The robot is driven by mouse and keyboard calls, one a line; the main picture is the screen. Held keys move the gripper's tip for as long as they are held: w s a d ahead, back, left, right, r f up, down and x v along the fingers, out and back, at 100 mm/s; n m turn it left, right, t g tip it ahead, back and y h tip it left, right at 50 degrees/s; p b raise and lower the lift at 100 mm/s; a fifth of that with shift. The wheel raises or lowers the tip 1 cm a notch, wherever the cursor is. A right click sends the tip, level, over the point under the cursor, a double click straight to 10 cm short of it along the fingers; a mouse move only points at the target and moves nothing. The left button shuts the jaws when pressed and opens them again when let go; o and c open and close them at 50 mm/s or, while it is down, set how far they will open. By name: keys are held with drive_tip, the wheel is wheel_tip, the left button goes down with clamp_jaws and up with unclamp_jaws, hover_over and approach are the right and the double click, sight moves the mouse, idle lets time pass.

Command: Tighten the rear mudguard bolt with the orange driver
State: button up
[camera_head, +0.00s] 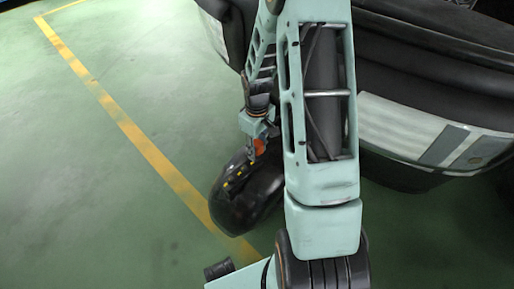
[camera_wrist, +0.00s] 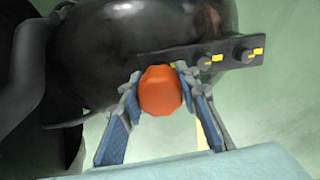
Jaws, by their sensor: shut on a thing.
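My gripper (camera_wrist: 159,80) is shut on the orange driver (camera_wrist: 160,93), whose rounded handle sits between the two blue-grey fingers. The driver also shows as a small orange spot in the head view (camera_head: 260,147). Beyond it is the glossy black mudguard (camera_head: 250,205), with a dark strip (camera_wrist: 225,56) carrying bolts with yellow marks. Two bolts, one in the middle (camera_wrist: 204,60) and one at the right end (camera_wrist: 243,50), are clear. Another yellow mark shows just behind the driver's top edge. The driver's tip is hidden by its handle, so I cannot tell whether it touches a bolt.
The black rickshaw body (camera_head: 430,60) with a pale striped panel (camera_head: 405,130) stands at the right, close behind my arm. The green floor (camera_head: 80,180) with a yellow line (camera_head: 135,130) is clear at the left.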

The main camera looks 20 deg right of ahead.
sight(257, 143)
drive_tip(key=shift+f+b, duration=0.55)
drive_tip(key=shift+f, duration=0.35)
drive_tip(key=m, duration=0.5)
drive_tip(key=shift+r+p, duration=2.5)
drive_tip(key=shift+r, duration=1.1)
